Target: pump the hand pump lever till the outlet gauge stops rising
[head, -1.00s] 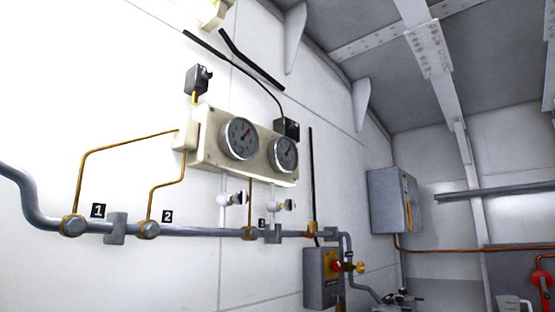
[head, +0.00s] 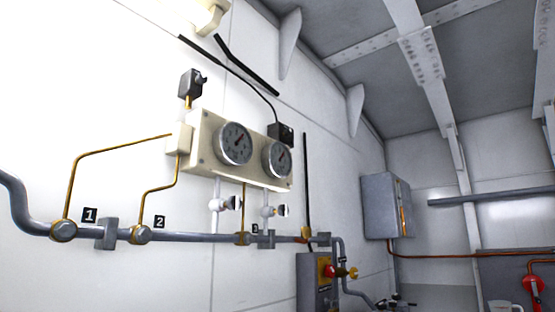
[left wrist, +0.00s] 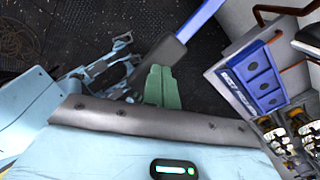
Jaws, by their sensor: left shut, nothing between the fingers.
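Two round dials, a left gauge (head: 233,144) and a right gauge (head: 277,159), sit on a cream panel (head: 208,156) on the white wall. I cannot read which one is the outlet gauge. In the left wrist view my left gripper (left wrist: 163,86) has green fingers, closed together and empty. The pump itself is not clearly identifiable. My right gripper cannot be made out.
A grey pipe (head: 190,237) with numbered fittings runs below the gauges. A grey box with a red and yellow switch (head: 340,271) and a grey cabinet (head: 380,208) are to the right.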

